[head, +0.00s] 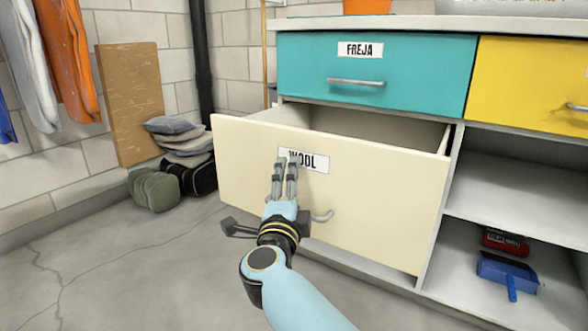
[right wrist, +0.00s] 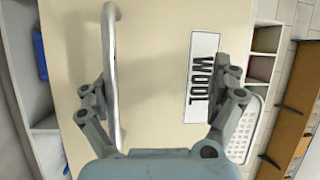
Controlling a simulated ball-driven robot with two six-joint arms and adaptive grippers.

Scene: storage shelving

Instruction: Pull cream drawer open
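The cream drawer (head: 380,190), labelled WOOL (head: 317,163), stands pulled out from the cabinet, and part of its inside shows behind the front panel. Its curved metal handle (head: 322,216) is partly hidden by my right gripper (head: 285,163) in the head view. In the right wrist view, the handle (right wrist: 112,60) runs along the inner side of the left finger. The fingers of my right gripper (right wrist: 160,85) are spread wide before the drawer front, the other finger beside the label (right wrist: 203,80). I cannot tell whether a finger touches the handle. My left gripper is not in view.
A teal drawer (head: 420,70) labelled FREJA is above, with a yellow drawer (head: 530,80) beside it. Open shelves at right hold a blue dustpan (head: 507,272). Folded cushions (head: 185,140) and a board (head: 130,100) are by the left wall. Floor is clear at lower left.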

